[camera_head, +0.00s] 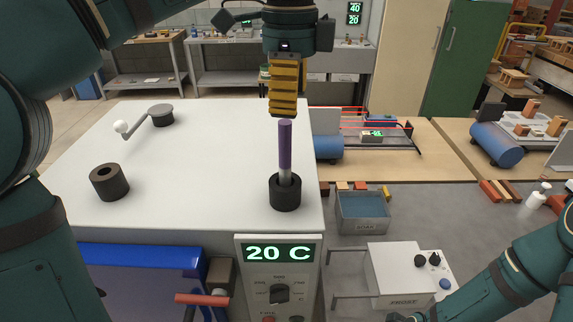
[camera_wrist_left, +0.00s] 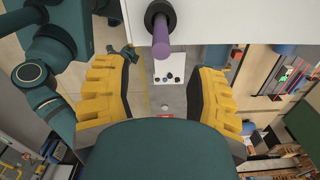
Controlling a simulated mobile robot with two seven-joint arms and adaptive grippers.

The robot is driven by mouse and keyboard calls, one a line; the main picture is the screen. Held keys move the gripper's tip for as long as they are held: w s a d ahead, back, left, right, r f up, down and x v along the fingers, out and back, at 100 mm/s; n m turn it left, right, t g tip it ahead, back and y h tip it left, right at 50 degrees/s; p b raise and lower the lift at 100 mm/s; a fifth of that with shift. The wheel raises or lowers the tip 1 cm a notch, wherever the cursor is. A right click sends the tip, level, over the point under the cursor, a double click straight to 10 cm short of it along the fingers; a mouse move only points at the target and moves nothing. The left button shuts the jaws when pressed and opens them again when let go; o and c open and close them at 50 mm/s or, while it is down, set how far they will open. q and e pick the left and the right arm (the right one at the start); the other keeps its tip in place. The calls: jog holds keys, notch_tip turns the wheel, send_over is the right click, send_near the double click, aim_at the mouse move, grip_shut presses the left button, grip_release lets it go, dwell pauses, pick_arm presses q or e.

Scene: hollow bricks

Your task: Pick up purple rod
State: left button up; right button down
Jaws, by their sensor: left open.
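The purple rod (camera_head: 285,145) stands upright with its pale metal lower end in a black ring holder (camera_head: 285,194) near the right edge of the white table top. My left gripper (camera_head: 283,108) points down just above the rod's top in the head view. In the left wrist view the yellow fingers of my left gripper (camera_wrist_left: 163,100) are spread wide with nothing between them. The rod (camera_wrist_left: 162,38) shows there beyond the fingers, with the black holder (camera_wrist_left: 157,14) around its far end. My right arm shows at the lower right of the head view, its gripper not clearly visible.
A second black ring (camera_head: 109,182) and a crank with a white knob (camera_head: 142,122) are on the white table (camera_head: 200,140). The table's front carries a 20 C display (camera_head: 278,253). A grey soak bin (camera_head: 362,212) and a frost unit (camera_head: 400,272) stand to the right.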

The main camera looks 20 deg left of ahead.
aim_at(290, 121)
pick_arm(q)
notch_tip(290, 121, down, 5)
jog(key=shift+w+r+b, duration=0.15)
jog(key=shift+b, duration=0.25)
jog(key=f, duration=0.3)
jog(key=f+b, duration=0.1)
jog(key=shift+a+f, duration=0.35)
jog(key=shift+f, duration=0.25)
jog(key=shift+s, duration=0.2)
grip_shut()
